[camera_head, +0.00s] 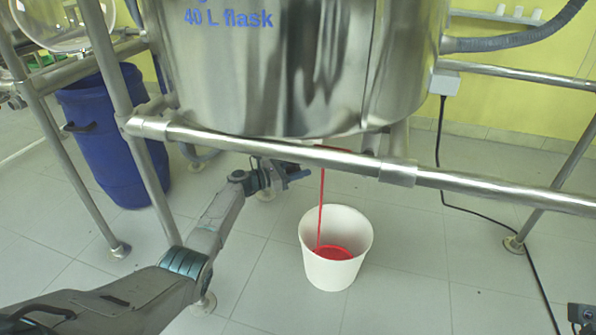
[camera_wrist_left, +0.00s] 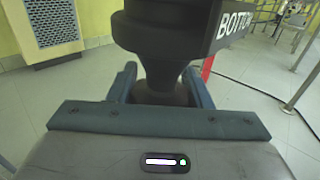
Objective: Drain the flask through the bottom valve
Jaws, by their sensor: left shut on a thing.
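The steel 40 L flask vessel (camera_head: 270,70) hangs in a metal frame at the top of the head view. A thin red stream (camera_head: 320,205) falls from under it into a white bucket (camera_head: 315,238) on the floor, where red liquid (camera_head: 333,252) lies. My left gripper (camera_head: 290,175) is under the vessel, behind the frame's front bar. In the left wrist view my left gripper (camera_wrist_left: 163,85) is shut on the dark bottom valve handle (camera_wrist_left: 165,35), labelled "BOTTOM". Red shows just right of the fingers. The valve outlet is hidden in the head view.
The horizontal bar (camera_head: 350,160) crosses in front of my left arm's reach. A blue barrel (camera_head: 113,140) stands at the left behind the frame legs. A black cable (camera_head: 475,212) runs along the floor at right. The tiled floor around the bucket is clear.

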